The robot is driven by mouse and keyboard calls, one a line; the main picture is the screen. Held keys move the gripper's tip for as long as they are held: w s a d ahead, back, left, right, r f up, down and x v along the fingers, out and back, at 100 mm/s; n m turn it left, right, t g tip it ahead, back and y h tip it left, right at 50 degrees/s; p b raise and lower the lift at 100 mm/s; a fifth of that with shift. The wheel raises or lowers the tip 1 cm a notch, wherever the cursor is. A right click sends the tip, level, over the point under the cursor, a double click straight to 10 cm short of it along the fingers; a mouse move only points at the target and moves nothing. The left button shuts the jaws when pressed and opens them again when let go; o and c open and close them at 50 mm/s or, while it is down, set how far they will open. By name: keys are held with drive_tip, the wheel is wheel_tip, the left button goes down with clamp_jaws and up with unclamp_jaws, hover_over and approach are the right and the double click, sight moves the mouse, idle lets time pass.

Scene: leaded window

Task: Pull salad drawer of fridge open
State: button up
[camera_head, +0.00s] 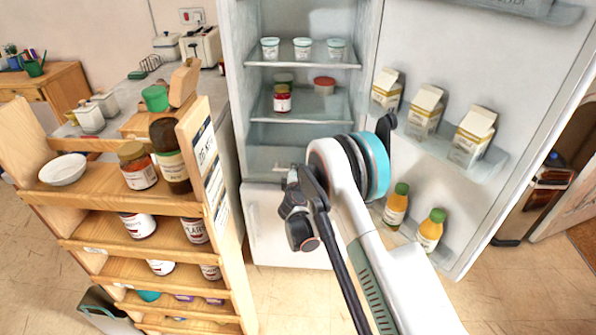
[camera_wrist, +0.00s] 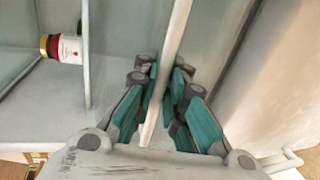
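The salad drawer (camera_head: 272,158) is the pale compartment at the bottom of the open fridge, below the shelves in the head view. My arm covers its right part. In the wrist view the scene is turned sideways, and a pale bar (camera_wrist: 176,35), which looks like the drawer's front edge or handle, runs between my fingers. My gripper (camera_wrist: 167,75) has its teal-padded fingers close on both sides of this bar and seems shut on it. The fingertips are partly hidden by the bar, and I cannot make out the fingers in the head view.
The fridge door (camera_head: 500,60) stands open at the right, with cartons (camera_head: 425,110) and juice bottles (camera_head: 396,205) on its racks. A wooden rack (camera_head: 110,190) with jars stands close at left.

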drive_tip(key=shift+o, duration=0.6)
drive_tip(key=v, duration=0.7)
drive_tip(key=shift+s, duration=0.25)
drive_tip(key=shift+r, duration=0.1)
